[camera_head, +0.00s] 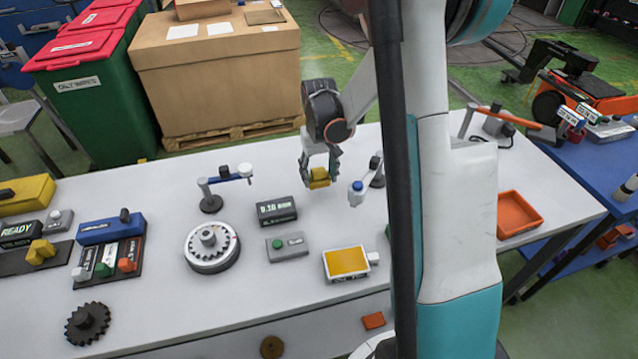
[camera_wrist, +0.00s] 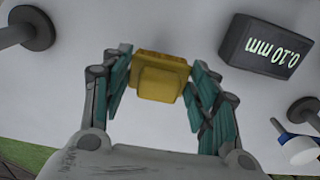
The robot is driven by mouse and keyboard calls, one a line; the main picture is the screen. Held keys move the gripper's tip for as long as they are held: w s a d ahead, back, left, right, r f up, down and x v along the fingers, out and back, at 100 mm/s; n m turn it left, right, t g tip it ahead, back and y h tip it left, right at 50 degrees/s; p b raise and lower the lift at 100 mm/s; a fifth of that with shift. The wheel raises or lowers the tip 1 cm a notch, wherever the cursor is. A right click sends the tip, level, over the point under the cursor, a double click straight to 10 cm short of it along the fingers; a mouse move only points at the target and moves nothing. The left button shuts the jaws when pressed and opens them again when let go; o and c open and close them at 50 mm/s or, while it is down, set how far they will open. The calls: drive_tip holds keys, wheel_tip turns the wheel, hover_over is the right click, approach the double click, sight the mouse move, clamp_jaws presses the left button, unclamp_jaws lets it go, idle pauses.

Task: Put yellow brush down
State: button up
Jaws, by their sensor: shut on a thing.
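My gripper (camera_head: 320,170) is shut on the yellow brush (camera_head: 319,179), a small blocky yellow piece. In the wrist view the yellow brush (camera_wrist: 160,78) sits between the teal-padded fingertips, with its wider part at the far side. The gripper points down over the back part of the white table (camera_head: 165,300). I cannot tell whether the brush touches the table or hangs just above it.
A dark display block (camera_head: 277,210) and a grey box with a green button (camera_head: 287,246) stand nearby. A post stand (camera_head: 211,203) is left, another with a white-blue tip (camera_head: 356,193) right. A yellow-topped tray (camera_head: 346,263) and geared turntable (camera_head: 211,248) are nearer.

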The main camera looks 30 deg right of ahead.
sight(319, 178)
drive_tip(key=shift+f+b, duration=0.4)
drive_tip(key=shift+f, duration=1.45)
drive_tip(key=shift+f, duration=0.1)
drive_tip(key=o, duration=0.9)
drive_tip(key=shift+o, duration=0.2)
wheel_tip(319, 178, up, 12)
drive_tip(key=p, duration=0.3)
